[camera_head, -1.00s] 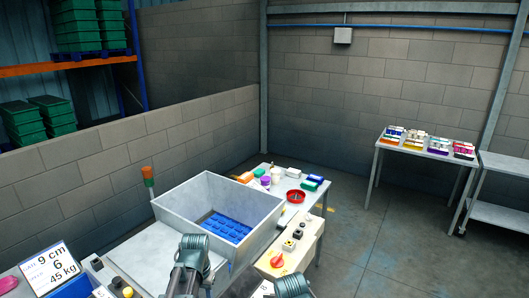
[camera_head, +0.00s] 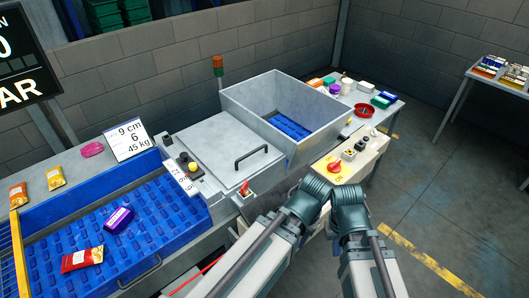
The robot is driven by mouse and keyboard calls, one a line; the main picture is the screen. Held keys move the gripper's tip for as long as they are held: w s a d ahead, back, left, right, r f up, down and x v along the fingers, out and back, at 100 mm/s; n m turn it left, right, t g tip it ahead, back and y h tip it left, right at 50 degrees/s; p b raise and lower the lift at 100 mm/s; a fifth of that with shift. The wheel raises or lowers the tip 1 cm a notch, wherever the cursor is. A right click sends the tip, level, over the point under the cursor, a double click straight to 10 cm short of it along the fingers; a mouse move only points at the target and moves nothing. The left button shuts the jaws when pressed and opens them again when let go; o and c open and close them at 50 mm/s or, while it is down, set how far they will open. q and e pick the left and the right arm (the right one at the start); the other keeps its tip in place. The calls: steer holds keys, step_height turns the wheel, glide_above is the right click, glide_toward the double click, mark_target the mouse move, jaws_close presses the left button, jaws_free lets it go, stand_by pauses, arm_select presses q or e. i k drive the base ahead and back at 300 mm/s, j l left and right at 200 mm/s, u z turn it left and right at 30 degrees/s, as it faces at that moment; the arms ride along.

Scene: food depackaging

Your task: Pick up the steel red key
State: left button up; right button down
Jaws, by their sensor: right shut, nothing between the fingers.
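A small key with a red part (camera_head: 245,188) is at the near right corner of the grey machine, beside its lid. It is too small to make out its steel part. A larger red rotary knob (camera_head: 336,168) sits on the cream control panel. My right arm comes up from the bottom, and its gripper (camera_head: 346,192) is near the front of that panel, right of the red key and apart from it. It is shut and empty; its fingers are hard to make out. My left arm (camera_head: 285,225) reaches up beside it; its gripper fingers do not show.
A grey hopper (camera_head: 290,90) with a blue floor stands behind the lid (camera_head: 215,150) with its black handle. A blue conveyor tray (camera_head: 75,225) with a red packet (camera_head: 82,259) and a purple pack (camera_head: 118,219) is at left. Floor at right is clear.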

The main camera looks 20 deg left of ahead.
mark_target(244, 190)
steer(key=k+l, duration=0.15)
steer(key=k, duration=0.15)
steer(key=k+l, duration=0.1)
steer(key=k, duration=0.2)
steer(key=u, duration=1.85)
